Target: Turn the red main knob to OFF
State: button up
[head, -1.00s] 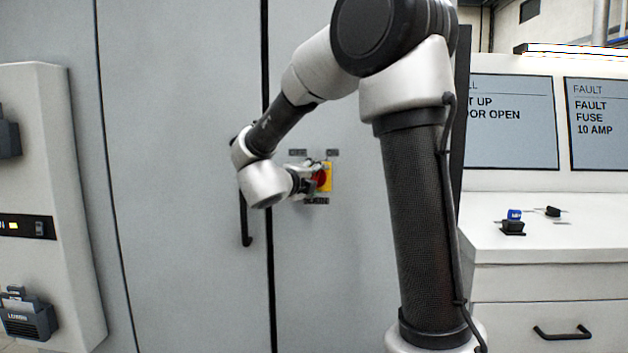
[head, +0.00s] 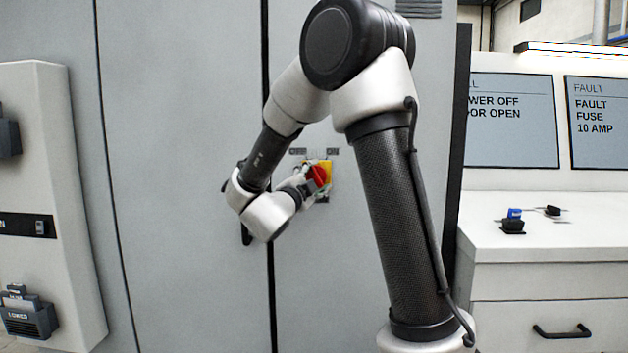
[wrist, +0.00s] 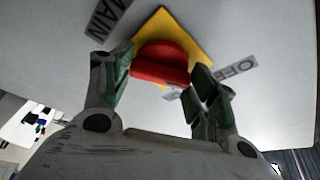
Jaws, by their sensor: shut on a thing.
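The red main knob (head: 318,177) sits on a yellow plate (head: 327,169) on the grey cabinet door. The OFF label (head: 298,151) is above it to the left and the ON label (head: 333,151) above it to the right. My gripper (head: 308,184) is shut on the knob, turned at a slant, and partly covers it. In the wrist view the knob (wrist: 160,63) lies between my two fingers (wrist: 160,72), with the OFF label (wrist: 238,72) at the right. The left screen (head: 510,120) shows text ending in "WER OFF" and "OOR OPEN"; its left side is cut off.
A dark door handle (head: 246,236) is just left of my wrist. A white counter (head: 580,235) with small blue and black parts stands at the right. A grey box (head: 65,150) projects at the left. The right screen (head: 597,120) reads "FAULT FUSE 10 AMP".

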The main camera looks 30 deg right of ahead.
jog(key=shift+f+n, duration=0.1)
jog(key=shift+n, duration=0.3)
jog(key=o, duration=1)
jog(key=v, duration=1.2)
jog(key=shift+f, duration=0.1)
